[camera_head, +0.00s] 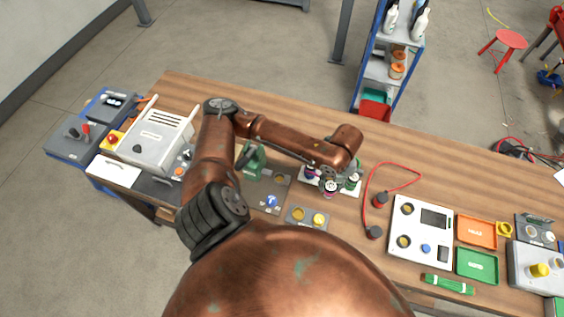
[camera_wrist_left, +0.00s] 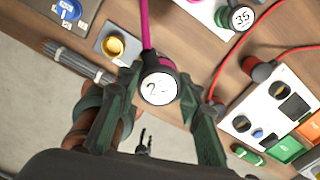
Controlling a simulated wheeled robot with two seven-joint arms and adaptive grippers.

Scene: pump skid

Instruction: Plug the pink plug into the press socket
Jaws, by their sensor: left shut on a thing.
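The pink plug (camera_wrist_left: 160,82), with a round white label on its end and a pink cable, sits between the two fingers of my left gripper (camera_wrist_left: 155,112) in the left wrist view. The gripper is shut on it. In the head view, my left gripper (camera_head: 333,184) is over the bench, partly hidden by its own wrist, and the plug's white end (camera_head: 330,190) shows there. A yellow round socket (camera_wrist_left: 113,45) on a grey plate lies beside the gripper in the left wrist view. I cannot read which socket is the press socket. My right gripper is not in view.
A green-collared plug labelled 35 (camera_wrist_left: 242,18) stands close by on a white holder. A red cable (camera_head: 366,190) with dark plugs lies to the right. The white panel (camera_head: 405,220) and orange and green trays lie beyond. A grey case (camera_head: 150,135) stands at the left.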

